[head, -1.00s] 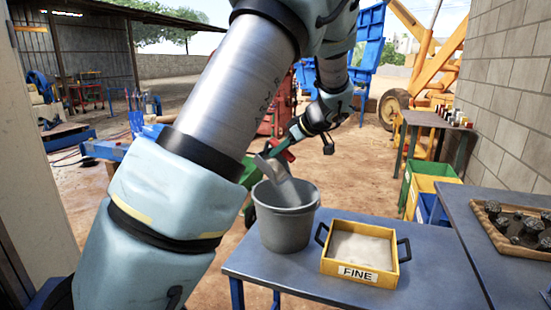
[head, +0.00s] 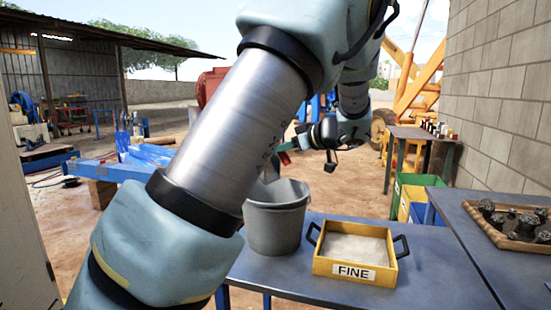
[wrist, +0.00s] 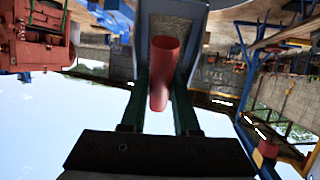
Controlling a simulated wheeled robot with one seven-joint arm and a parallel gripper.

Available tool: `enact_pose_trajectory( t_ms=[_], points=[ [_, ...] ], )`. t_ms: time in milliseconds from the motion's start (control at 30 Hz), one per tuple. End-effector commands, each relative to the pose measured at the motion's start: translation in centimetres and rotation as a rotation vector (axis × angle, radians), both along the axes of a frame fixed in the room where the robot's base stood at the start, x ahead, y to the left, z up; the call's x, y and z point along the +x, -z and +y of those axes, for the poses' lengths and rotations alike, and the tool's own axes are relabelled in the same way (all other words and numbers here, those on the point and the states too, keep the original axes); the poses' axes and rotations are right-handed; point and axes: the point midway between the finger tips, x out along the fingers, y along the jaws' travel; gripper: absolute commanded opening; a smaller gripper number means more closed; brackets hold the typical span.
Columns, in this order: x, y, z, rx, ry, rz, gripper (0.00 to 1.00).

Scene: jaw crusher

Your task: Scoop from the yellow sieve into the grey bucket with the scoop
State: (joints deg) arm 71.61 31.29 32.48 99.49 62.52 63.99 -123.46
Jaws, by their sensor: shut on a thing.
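The yellow sieve (head: 325,268), labelled FINE, sits on the blue-grey table with pale fine material inside and a black handle at each side. The grey bucket (head: 273,228) stands to its left, its left side partly hidden by my arm. My gripper (head: 284,156) is above and behind the bucket's rim. In the wrist view my gripper's green fingers (wrist: 160,95) are shut on the scoop's red handle (wrist: 160,75). The metal scoop (wrist: 200,45) shows a grey, grainy patch inside. In the head view the scoop (head: 268,171) is mostly hidden by my arm, just above the bucket.
A table at the right holds a wooden tray (head: 497,232) of dark lumps. Green, yellow and blue bins (head: 410,198) stand behind, near a small table (head: 420,132) with jars. A block wall (head: 500,90) closes the right side. The table's front right is clear.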

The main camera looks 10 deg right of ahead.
Motion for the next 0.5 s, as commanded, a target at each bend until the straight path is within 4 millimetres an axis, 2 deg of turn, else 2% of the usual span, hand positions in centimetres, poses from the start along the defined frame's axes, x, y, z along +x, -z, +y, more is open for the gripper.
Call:
enact_pose_trajectory(
  t_ms=[33,500],
  points=[
    [-0.17,0.60,-0.28,0.012,0.003,-0.013,0.00],
    [-1.03,0.60,-1.10,0.105,0.001,-0.102,0.00]
  ],
)
